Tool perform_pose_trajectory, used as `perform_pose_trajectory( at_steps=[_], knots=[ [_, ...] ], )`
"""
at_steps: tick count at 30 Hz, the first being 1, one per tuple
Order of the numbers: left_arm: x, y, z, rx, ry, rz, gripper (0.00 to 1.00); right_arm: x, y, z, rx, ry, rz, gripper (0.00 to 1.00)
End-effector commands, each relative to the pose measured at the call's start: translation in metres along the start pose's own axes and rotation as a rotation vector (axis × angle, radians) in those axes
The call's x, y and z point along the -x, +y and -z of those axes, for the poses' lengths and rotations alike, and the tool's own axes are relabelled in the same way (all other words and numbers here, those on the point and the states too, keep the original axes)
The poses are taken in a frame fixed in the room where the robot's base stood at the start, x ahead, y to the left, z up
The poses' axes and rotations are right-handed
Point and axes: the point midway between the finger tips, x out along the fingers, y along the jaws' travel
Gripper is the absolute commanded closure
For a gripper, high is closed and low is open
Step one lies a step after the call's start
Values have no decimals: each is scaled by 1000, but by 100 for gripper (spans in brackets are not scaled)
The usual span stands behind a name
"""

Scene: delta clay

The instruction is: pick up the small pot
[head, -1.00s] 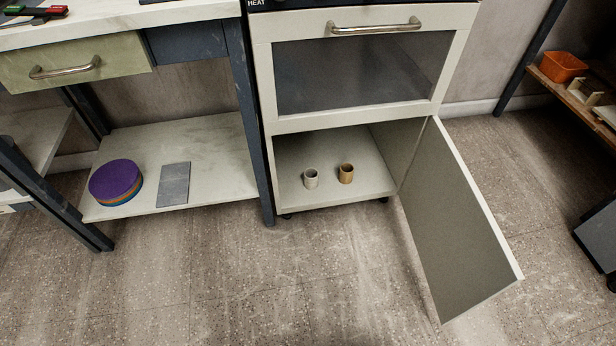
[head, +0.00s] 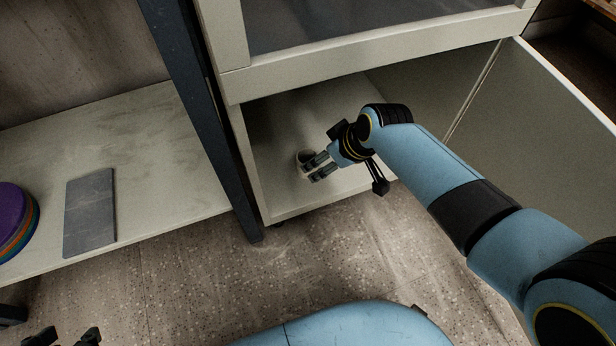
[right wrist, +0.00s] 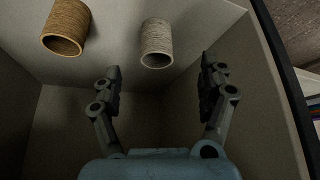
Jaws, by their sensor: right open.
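Two small cup-like pots of similar size are in the open lower compartment. The pale ribbed pot (head: 301,156) shows in the head view just beyond my right gripper (head: 311,171), partly covered by its fingers. In the right wrist view the pale pot (right wrist: 157,42) is just past the spread fingertips of my right gripper (right wrist: 160,68), roughly in line with the gap. The tan pot (right wrist: 66,27) is left of it there, outside the gap; in the head view my arm hides it. My right gripper is open and empty. Dark finger parts of my left gripper (head: 66,338) show at the bottom left edge.
The compartment floor (head: 285,205) is pale and mostly clear. The open door (head: 540,130) stands to the right of my right arm. A dark table leg (head: 200,120) is left of the cabinet. A low shelf (head: 160,185) holds a grey slab (head: 90,213) and stacked discs (head: 12,225).

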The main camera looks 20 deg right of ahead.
Motion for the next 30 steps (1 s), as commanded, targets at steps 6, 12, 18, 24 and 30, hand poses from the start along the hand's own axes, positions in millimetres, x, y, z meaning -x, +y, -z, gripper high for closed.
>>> perform_pose_trajectory(
  at_steps=[6,12,18,24,30],
  knots=[
    [-2,2,4,-2,70,0,60,-17,0,18,26,15,17,23],
    [-13,4,-7,-6,204,4,60,-36,0,16,25,14,16,23],
    [-15,7,-17,-15,337,4,60,-53,0,16,24,13,16,23],
    [-12,10,-22,-18,422,3,60,-62,0,19,24,16,15,23],
    [-9,10,-12,-22,472,3,60,-64,0,19,24,17,14,23]
  ],
)
